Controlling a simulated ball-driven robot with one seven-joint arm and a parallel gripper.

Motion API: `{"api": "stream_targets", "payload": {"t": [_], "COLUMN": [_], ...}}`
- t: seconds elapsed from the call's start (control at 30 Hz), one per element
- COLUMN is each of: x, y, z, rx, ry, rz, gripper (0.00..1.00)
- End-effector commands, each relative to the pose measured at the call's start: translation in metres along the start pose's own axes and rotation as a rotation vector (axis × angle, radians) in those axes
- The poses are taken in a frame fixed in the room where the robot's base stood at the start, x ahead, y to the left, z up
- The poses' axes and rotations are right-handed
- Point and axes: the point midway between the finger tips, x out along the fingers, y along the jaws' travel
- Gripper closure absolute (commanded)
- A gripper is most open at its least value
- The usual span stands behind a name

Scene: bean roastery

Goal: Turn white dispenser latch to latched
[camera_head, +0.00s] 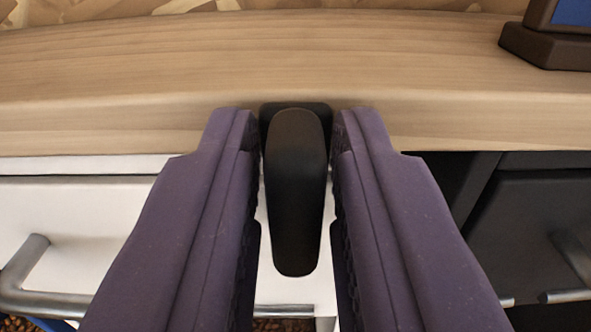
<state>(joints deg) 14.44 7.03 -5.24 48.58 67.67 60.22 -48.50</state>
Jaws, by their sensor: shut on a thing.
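The latch (296,190) is a black, rounded lever on a dark mount at the top of the white dispenser front (75,220), just below the wooden counter edge. It points down in the picture. My gripper (296,125) has its two purple fingers on either side of the latch, shut on it. The left finger lies close along its left side; a thin gap seems to show along part of the right side. The fingers hide parts of the white front beside the latch.
A wooden counter (250,60) runs across above. A dark base with a blue panel (560,40) stands on it at the upper right. Metal handles stick out at lower left (25,280) and lower right (572,265). A black dispenser front (530,220) is at the right.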

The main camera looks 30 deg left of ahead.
Motion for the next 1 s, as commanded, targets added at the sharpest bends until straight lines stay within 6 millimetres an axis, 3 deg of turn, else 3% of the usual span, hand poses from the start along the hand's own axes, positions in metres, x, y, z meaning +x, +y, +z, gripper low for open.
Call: {"api": "stream_targets", "payload": {"t": [0.57, 0.6, 0.63, 1.0], "x": [0.0002, 0.0002, 0.0002, -0.0065], "y": [0.0005, 0.0005, 0.0005, 0.0005], "z": [0.0008, 0.0008, 0.0007, 0.0005], "rx": [-0.031, -0.031, -0.031, -0.030], "ry": [-0.002, -0.002, -0.002, 0.000], "rz": [0.001, 0.001, 0.001, 0.002], "gripper": [1.00, 0.70, 0.63, 0.62]}}
